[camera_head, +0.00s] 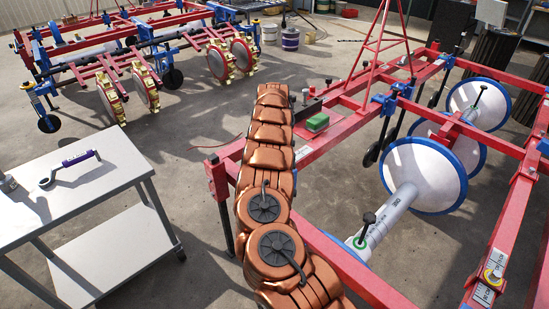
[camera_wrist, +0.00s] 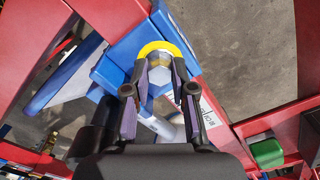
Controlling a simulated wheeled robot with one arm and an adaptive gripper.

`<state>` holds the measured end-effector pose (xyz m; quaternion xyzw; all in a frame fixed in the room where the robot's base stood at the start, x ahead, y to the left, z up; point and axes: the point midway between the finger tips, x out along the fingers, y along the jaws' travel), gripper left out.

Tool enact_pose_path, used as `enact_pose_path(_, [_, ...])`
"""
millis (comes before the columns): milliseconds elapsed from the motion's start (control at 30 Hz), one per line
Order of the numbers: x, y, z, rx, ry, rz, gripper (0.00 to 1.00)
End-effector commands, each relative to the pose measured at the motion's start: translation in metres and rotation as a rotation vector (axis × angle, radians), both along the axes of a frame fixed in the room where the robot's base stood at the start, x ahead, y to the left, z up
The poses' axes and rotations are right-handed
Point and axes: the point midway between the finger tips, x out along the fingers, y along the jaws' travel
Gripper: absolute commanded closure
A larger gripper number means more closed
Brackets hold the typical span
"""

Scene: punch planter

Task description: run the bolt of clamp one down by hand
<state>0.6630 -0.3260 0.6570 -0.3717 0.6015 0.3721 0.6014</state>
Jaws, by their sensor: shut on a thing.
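In the wrist view, a blue clamp (camera_wrist: 122,62) sits against a red beam. Its bolt (camera_wrist: 159,74) shows a grey metal hex head with a yellow ring (camera_wrist: 165,47) around its base. My gripper (camera_wrist: 160,70) has dark fingers with purple pads, and is shut on the bolt head, one fingertip on each side. The pads spread apart nearer the palm. Part of the bolt head is hidden by the fingertips. In the head view my copper-coloured arm reaches over the red frame (camera_head: 365,108) and hides my gripper and this clamp.
A green box (camera_head: 317,121) lies on the frame near my arm; it also shows in the wrist view (camera_wrist: 267,153). White discs with blue rims (camera_head: 425,175) stand right. A white table (camera_head: 95,190) with a purple-handled tool (camera_head: 80,158) stands left. Open floor lies between.

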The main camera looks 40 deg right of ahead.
Motion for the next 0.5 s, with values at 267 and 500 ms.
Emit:
enact_pose_path(267, [0.0012,-0.0003,0.0016,-0.002,-0.004,-0.010,1.00])
enact_pose_path(500, [0.0012,-0.0003,0.0015,-0.002,-0.004,-0.008,0.68])
